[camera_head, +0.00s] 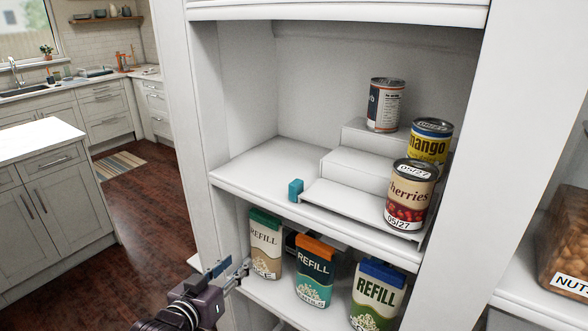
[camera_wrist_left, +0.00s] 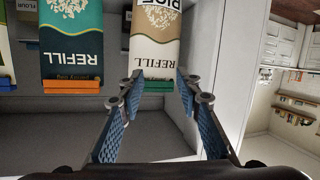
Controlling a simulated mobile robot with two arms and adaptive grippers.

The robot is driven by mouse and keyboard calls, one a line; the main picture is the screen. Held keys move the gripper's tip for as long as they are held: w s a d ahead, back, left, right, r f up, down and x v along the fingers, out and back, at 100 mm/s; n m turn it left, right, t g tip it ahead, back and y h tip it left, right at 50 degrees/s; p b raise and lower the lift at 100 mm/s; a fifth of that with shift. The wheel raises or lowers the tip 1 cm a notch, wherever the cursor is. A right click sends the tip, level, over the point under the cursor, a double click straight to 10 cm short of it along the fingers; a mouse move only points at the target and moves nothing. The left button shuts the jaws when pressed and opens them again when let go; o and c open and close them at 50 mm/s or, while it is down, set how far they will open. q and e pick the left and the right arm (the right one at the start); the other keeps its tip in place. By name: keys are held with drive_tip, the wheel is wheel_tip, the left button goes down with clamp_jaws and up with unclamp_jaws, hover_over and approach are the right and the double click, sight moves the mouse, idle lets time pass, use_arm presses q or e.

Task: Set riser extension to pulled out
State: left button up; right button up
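A white stepped riser (camera_head: 340,196) stands on the upper open shelf, with three cans on its steps. The cherries can (camera_head: 410,194) is on the lowest step, the mango can (camera_head: 430,139) on the middle one, and another can (camera_head: 386,105) on the top. A small teal block (camera_head: 296,190) sits at the riser's front left corner; whether it is attached is unclear. My left gripper (camera_head: 230,270) is open and empty, below and left of the riser, near the lower shelf. In the left wrist view its blue-padded fingers (camera_wrist_left: 158,92) are spread apart. My right gripper is out of view.
Below are refill packs: beige-green (camera_head: 266,244), teal-orange (camera_head: 313,271) and green-blue (camera_head: 376,296). The upper shelf board (camera_head: 250,172) is bare left of the riser. A white upright post (camera_head: 196,150) bounds the shelf on the left. A nut container (camera_head: 566,240) is at far right.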

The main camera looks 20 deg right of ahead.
use_arm(q)
drive_tip(key=s+d+r+m+h+p, duration=0.1)
drive_tip(key=s+d+r+h, duration=0.15)
drive_tip(key=r, duration=0.55)
drive_tip(key=s+d+r+m+h, duration=0.1)
drive_tip(key=s+d+r+m, duration=0.15)
drive_tip(key=r, duration=0.55)
drive_tip(key=m+g+h, duration=0.1)
drive_tip(key=h, duration=0.1)
approach(292, 186)
drive_tip(key=x, duration=0.4)
drive_tip(key=shift+d+r+p, duration=0.1)
drive_tip(key=shift+d+p, duration=0.05)
drive_tip(key=shift+p, duration=0.45)
drive_tip(key=p+x, duration=0.2)
drive_tip(key=x, duration=0.4)
drive_tip(key=shift+w+d, duration=0.1)
drive_tip(key=shift+w, duration=0.1)
drive_tip(key=shift+w+d+f, duration=0.2)
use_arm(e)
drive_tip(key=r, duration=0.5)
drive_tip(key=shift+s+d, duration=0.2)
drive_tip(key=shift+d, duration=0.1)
use_arm(q)
clamp_jaws()
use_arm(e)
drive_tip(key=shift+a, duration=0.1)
